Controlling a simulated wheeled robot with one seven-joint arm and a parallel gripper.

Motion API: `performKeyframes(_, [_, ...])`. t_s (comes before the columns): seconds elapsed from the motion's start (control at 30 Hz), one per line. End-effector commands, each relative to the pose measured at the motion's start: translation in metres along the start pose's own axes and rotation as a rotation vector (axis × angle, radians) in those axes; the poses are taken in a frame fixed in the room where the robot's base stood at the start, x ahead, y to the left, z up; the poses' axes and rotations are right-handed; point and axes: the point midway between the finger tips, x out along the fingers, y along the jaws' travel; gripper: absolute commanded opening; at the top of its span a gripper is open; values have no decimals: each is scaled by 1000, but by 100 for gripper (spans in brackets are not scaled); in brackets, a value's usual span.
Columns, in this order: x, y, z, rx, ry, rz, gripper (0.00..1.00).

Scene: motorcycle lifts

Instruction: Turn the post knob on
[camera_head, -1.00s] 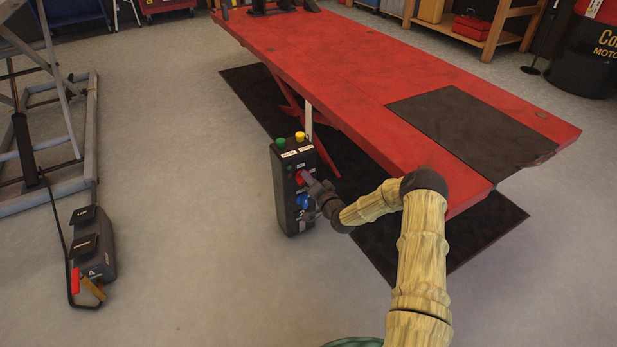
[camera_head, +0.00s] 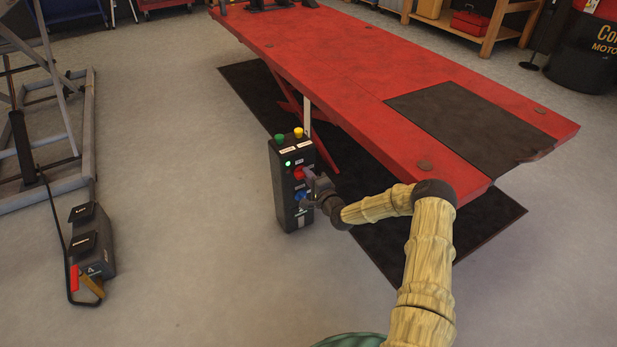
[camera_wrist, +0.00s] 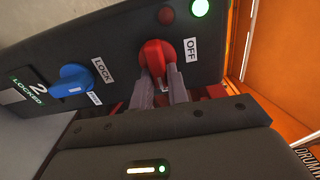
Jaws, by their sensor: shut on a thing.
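The black control post (camera_head: 284,205) stands upright beside the red lift in the head view. Its red knob (camera_head: 298,173) is on the front face, partly hidden by my gripper (camera_head: 309,186). In the wrist view the red knob (camera_wrist: 158,52) sits between the two fingers of my gripper (camera_wrist: 163,83), which are shut on it. An OFF label (camera_wrist: 191,49) is beside the knob. A green lamp (camera_wrist: 200,7) glows near it, and a red lamp (camera_wrist: 166,15) looks dim. A blue knob (camera_wrist: 71,80) sits by a LOCK label, apart from my fingers.
The red lift table (camera_head: 370,75) and the black mat (camera_head: 470,230) under it lie right of and behind the post. A foot pedal unit (camera_head: 92,245) and a grey lift frame (camera_head: 60,130) are at left. The floor between them is clear.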

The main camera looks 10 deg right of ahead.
Motion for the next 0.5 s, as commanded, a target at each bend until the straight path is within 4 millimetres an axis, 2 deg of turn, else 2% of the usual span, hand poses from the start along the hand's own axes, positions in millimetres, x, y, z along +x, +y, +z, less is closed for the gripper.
performKeyframes(0.37, [0, 1, 2, 8, -4, 2, 0])
performKeyframes(0.4, [0, 1, 2, 8, -3, 2, 24])
performKeyframes(0.47, [0, 1, 2, 7, -3, 2, 36])
performKeyframes(0.5, [0, 1, 2, 7, -3, 2, 38])
